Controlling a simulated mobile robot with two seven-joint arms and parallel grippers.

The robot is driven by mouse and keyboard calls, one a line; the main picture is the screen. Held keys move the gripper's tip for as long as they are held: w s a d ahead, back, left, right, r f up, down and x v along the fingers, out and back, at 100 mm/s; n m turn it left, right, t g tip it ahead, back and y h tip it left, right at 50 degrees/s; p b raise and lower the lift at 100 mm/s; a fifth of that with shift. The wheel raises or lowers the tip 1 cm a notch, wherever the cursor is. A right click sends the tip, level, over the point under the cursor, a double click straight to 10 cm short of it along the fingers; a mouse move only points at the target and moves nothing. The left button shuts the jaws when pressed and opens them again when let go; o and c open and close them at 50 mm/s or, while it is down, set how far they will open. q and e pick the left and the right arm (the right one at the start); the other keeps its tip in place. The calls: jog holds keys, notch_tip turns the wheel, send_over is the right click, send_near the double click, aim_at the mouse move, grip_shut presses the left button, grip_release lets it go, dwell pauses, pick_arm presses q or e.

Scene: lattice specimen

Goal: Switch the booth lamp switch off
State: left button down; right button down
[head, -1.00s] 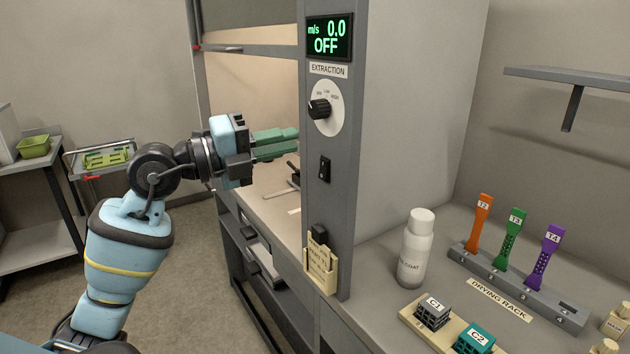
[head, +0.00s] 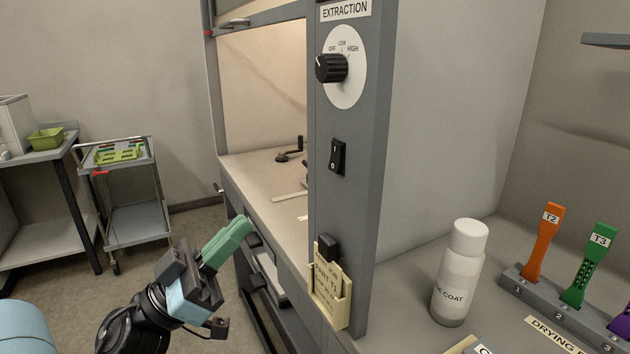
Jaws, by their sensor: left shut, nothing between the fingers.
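The black rocker switch (head: 338,157) sits on the grey front post of the booth (head: 365,190), below the extraction dial (head: 333,68). It bears an I mark at its top and an O mark at its bottom. I cannot tell for sure which half is pressed in. My left gripper (head: 240,228) is low and to the left of the post, in front of the bench drawers. Its green fingers are shut together with nothing between them, apart from the switch. My right gripper is not in view.
A card holder (head: 330,287) with a black block above it is fixed low on the post. A white bottle (head: 461,272) and the drying rack (head: 570,312) with tags stand on the right counter. A trolley (head: 140,185) stands at the left. The space before the switch is clear.

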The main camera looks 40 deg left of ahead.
aim_at(333, 161)
pick_arm(q)
jog(key=shift+d+r, duration=0.1)
